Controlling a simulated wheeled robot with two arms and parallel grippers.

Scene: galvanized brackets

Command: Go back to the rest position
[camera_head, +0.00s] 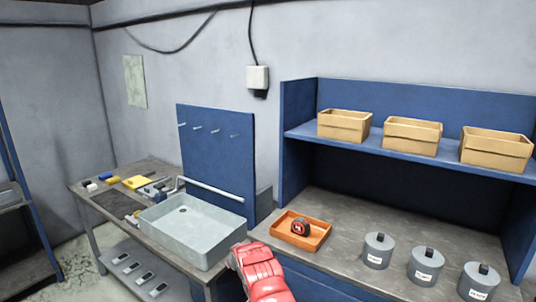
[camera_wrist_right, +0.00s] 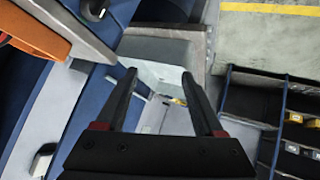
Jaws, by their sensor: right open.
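My right arm (camera_head: 262,272) is a red link at the bottom middle of the head view, between the grey basin and the front of the blue bench. Its fingers are not clear there. In the right wrist view my right gripper (camera_wrist_right: 160,76) has its two dark fingers apart, with nothing held between them. A pale grey surface lies beyond the fingertips. My left gripper is not in view.
A grey basin (camera_head: 190,232) stands on the left bench. An orange tray (camera_head: 315,242) holds a red tape measure (camera_head: 300,227). Grey canisters (camera_head: 378,252) stand to its right, below a shelf with cardboard boxes (camera_head: 343,126). The tray also shows in the wrist view (camera_wrist_right: 38,28).

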